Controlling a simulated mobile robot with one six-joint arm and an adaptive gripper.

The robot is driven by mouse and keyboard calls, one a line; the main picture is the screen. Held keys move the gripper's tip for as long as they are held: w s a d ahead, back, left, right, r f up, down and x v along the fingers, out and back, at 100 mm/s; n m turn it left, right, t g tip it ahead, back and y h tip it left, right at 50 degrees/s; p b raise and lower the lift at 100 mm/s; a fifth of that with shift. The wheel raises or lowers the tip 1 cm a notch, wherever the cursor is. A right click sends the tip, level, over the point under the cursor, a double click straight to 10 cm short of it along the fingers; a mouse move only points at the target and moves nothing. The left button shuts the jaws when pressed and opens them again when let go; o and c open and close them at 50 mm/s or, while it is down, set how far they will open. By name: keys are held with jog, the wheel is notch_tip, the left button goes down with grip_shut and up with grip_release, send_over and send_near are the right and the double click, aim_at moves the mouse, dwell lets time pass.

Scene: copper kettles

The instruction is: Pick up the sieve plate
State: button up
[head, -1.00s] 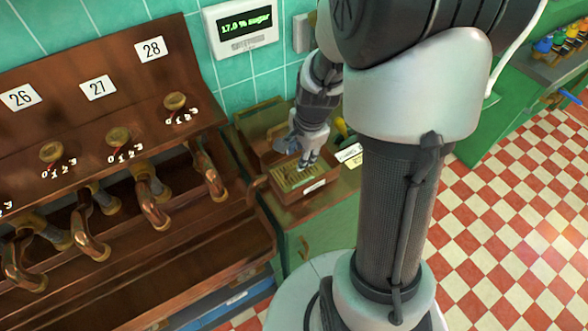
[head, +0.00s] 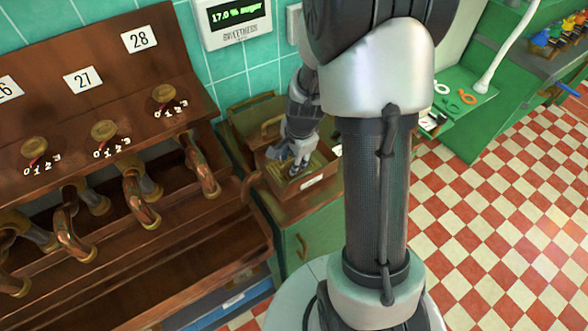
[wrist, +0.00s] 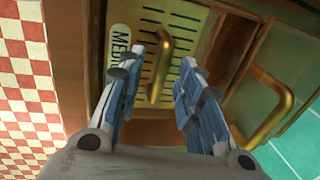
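The sieve plate (wrist: 182,40) is a pale yellow slotted plate with a brass bar handle (wrist: 160,65) and a white label, partly hidden, reading "MEDI". It lies in a wooden box; in the head view the plate (head: 312,168) shows only in part behind my gripper. My gripper (wrist: 163,58) is open, with its two blue-grey fingers on either side of the handle in the wrist view. I cannot tell whether they touch it. In the head view my gripper (head: 297,163) is low over the plate.
A second wooden compartment with a brass handle (wrist: 272,105) adjoins the box. The box stands on a green cabinet (head: 310,235) against the teal wall. A wooden rack with copper pipes (head: 140,195) stands to the left. The checkered floor (head: 500,220) is open at right.

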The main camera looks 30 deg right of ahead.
grip_shut()
dwell(0.8)
